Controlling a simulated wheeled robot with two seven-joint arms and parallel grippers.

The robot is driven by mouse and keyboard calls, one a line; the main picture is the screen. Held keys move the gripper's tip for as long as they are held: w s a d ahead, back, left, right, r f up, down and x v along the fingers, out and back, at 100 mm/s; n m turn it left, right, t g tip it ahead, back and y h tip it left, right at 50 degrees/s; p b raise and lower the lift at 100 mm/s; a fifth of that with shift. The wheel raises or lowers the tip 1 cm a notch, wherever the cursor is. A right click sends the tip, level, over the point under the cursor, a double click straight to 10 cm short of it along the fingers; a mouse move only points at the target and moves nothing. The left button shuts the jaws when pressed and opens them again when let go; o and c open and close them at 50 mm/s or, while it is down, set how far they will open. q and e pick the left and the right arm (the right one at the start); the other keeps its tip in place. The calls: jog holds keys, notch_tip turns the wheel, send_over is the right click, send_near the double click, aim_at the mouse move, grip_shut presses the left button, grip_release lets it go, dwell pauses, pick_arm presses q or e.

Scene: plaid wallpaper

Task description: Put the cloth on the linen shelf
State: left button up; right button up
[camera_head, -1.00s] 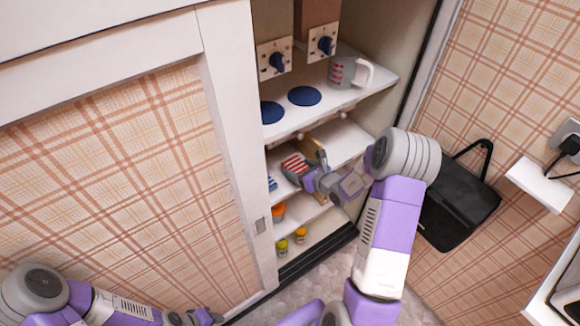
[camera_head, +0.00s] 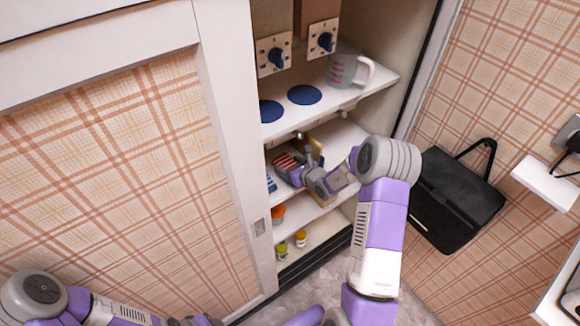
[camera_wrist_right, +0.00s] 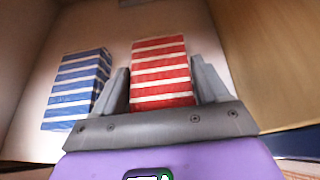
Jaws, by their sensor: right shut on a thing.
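A red-and-white striped folded cloth (camera_head: 284,161) is at the middle shelf of the open cabinet. My right gripper (camera_head: 293,171) is shut on it, and the right wrist view shows the red cloth (camera_wrist_right: 160,72) between the two fingers (camera_wrist_right: 163,90). A blue-and-white striped cloth (camera_wrist_right: 78,88) lies on the shelf to the left of it, apart from the fingers; a small part of this blue cloth (camera_head: 271,184) shows in the head view. I cannot tell whether the red cloth touches the shelf (camera_head: 342,138). My left gripper (camera_head: 195,321) is at the bottom edge, its fingers mostly cut off.
A measuring cup (camera_head: 346,72) and blue discs (camera_head: 305,95) are on the shelf above. A brown board (camera_wrist_right: 270,60) stands right of the cloth. Small jars (camera_head: 301,239) are on the bottom shelf. A black bag (camera_head: 455,198) hangs on the right wall.

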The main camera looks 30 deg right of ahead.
jog(key=o, duration=0.6)
jog(key=shift+f, duration=0.2)
jog(key=o, duration=0.5)
jog(key=shift+c, duration=0.2)
jog(key=shift+r, duration=0.1)
jog(key=shift+r, duration=0.15)
jog(key=shift+s+r, duration=0.2)
jog(key=shift+s, duration=0.15)
jog(key=p+v, duration=0.3)
jog(key=v, duration=0.8)
jog(key=shift+s, duration=0.15)
